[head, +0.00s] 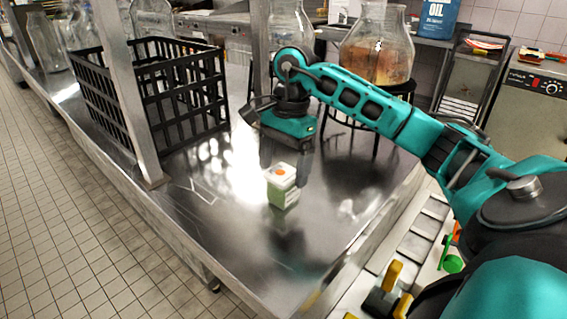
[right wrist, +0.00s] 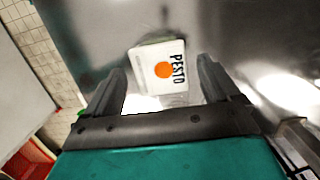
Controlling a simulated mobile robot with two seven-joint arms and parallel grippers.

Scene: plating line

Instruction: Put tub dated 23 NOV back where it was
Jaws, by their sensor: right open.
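A small tub (head: 282,187) with a white top, an orange dot and green sides stands on the steel counter (head: 235,240). In the right wrist view the tub (right wrist: 160,66) shows the word PESTO on its top; no date is readable. My right gripper (head: 287,165) is open above and just behind the tub. In the right wrist view its two fingers (right wrist: 162,88) are apart, with the tub beyond and between their tips. I cannot tell that either finger touches it. My left gripper is not in view.
Large glass jars (head: 378,50) stand on a dark rack behind my right arm. The counter's front is clear.

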